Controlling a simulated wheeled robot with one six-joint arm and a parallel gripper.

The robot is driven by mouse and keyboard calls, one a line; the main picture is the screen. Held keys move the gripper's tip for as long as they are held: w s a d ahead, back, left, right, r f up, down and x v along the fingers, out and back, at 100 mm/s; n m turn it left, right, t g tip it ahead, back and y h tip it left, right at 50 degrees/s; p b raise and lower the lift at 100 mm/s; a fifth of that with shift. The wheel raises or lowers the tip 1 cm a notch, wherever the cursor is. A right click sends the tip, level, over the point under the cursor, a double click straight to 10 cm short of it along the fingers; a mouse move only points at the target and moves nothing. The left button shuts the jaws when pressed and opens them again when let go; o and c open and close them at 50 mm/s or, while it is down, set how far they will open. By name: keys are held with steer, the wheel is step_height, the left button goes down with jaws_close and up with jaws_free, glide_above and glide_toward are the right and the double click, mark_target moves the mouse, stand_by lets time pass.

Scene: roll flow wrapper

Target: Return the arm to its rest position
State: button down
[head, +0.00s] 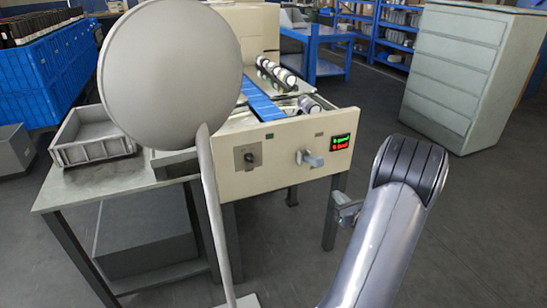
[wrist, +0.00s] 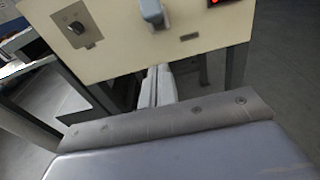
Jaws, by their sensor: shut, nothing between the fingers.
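My arm rises from the bottom right of the head view, with a dark ribbed joint at its top. My gripper shows in the wrist view as two pale fingers (wrist: 157,86) side by side, shut and empty, beyond the grey-blue body of my arm. The fingers point toward the cream front panel of the wrapper (head: 272,168) and sit below its handle in that picture. I cannot tell whether they touch anything. In the head view the fingers cannot be made out; a small grey part (head: 347,212) of my arm shows beside the forearm.
The panel carries a knob (head: 249,157), a grey handle (head: 312,159) and a lit display (head: 341,142). Rolls (head: 277,72) lie by the blue conveyor (head: 262,102). A pale disc (head: 172,70) on a post blocks part of the view. Floor is clear around the grey cabinet (head: 458,75).

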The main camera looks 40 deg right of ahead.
steer(key=w+d+f+t+b, duration=0.1)
steer(key=w+d+f+t, duration=0.1)
steer(key=w, duration=0.9)
steer(key=shift+d+f+t+h, duration=0.3)
steer(key=shift+f+t, duration=0.2)
steer(key=shift+f, duration=0.1)
steer(key=shift+r, duration=0.15)
